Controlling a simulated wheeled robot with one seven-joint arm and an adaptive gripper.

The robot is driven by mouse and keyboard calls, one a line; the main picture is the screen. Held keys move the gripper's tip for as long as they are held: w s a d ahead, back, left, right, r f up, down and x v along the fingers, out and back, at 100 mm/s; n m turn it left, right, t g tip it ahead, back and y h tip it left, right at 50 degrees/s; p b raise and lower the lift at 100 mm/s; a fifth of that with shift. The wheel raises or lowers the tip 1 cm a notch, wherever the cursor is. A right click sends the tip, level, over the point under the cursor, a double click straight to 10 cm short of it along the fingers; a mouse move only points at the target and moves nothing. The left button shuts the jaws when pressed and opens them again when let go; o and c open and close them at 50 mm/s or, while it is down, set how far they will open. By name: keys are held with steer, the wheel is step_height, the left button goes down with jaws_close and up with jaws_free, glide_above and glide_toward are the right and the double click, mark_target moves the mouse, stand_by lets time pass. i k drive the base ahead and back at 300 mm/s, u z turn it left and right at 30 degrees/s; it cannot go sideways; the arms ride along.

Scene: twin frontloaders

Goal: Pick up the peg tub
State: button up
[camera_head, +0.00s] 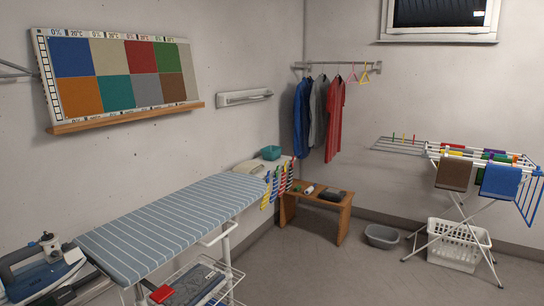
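A small teal tub (271,153) sits on the surface at the far end of the ironing board, near the wall; it is the likeliest peg tub. Its contents are too small to make out. A grey basin (382,236) stands on the floor right of the wooden bench. My gripper is not in view.
The striped ironing board (165,222) runs along the left wall, with an iron (40,272) at its near end and a wire shelf below. A drying rack (470,200) stands over a white basket (458,245). The middle floor is clear.

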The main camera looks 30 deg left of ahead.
mark_target(272, 153)
steer(key=u, duration=0.35)
steer(key=i, duration=4.7)
steer(key=u, duration=2.5)
steer(key=i, duration=0.4)
